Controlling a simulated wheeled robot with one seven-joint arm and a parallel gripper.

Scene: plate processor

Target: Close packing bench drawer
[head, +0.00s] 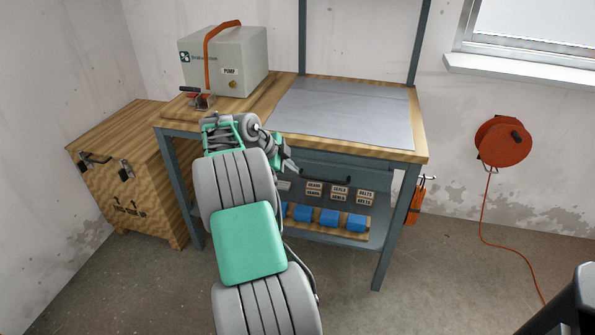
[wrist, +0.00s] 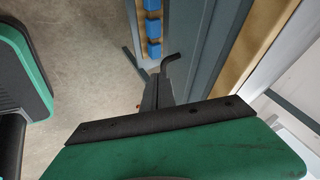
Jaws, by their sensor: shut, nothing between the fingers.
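The packing bench (head: 418,130) has a wooden top with a grey mat. Its blue-grey drawer front (head: 350,168) shows just under the top's front edge, with a dark bar handle (head: 345,179). My arm hides the drawer's left part, and I cannot tell how far it stands out. My gripper (head: 292,168) is shut and empty, in front of the drawer's left part. In the wrist view my gripper (wrist: 160,88) is close to the bent end of a dark handle (wrist: 171,59); I cannot tell whether they touch.
Blue bins (head: 328,217) sit on the bench's lower shelf. A pump box (head: 225,60) with an orange hose stands on the top's left. A wooden crate (head: 130,175) stands left of the bench. An orange cable reel (head: 503,140) hangs on the right wall. Floor in front is clear.

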